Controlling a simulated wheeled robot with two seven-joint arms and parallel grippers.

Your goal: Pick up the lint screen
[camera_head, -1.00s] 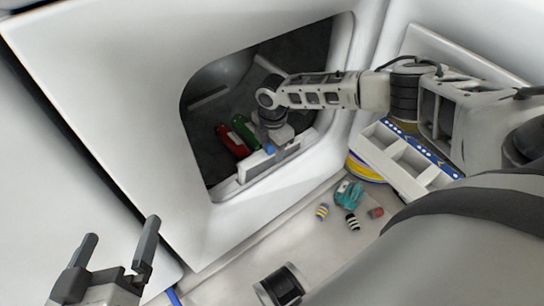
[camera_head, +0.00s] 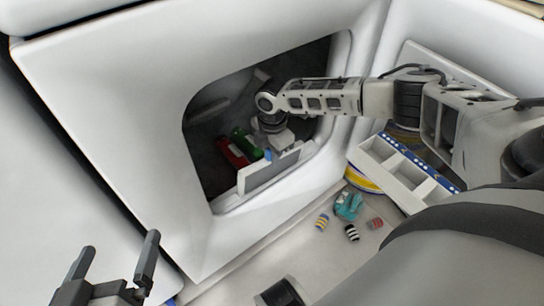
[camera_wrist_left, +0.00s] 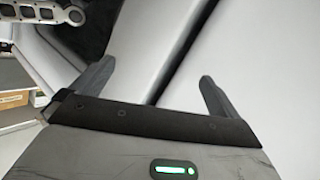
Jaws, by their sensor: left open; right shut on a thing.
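The lint screen (camera_head: 268,173) looks like a flat light-grey panel at the lower lip of the dryer opening in the head view. My right gripper (camera_head: 277,150) reaches into the opening from the right and is shut on the top of the panel. The panel stands up above the lip; whether its bottom edge is still in the slot is hard to tell. The fingertips are partly hidden. My left gripper (camera_head: 118,262) is open and empty in front of the white machine, at the lower left. It also shows open in the left wrist view (camera_wrist_left: 155,80).
Red and green cylinders (camera_head: 236,150) lie inside the dark drum behind the panel. A white divided tray (camera_head: 405,172), a teal item (camera_head: 348,206) and several small striped pieces (camera_head: 352,232) are at the right.

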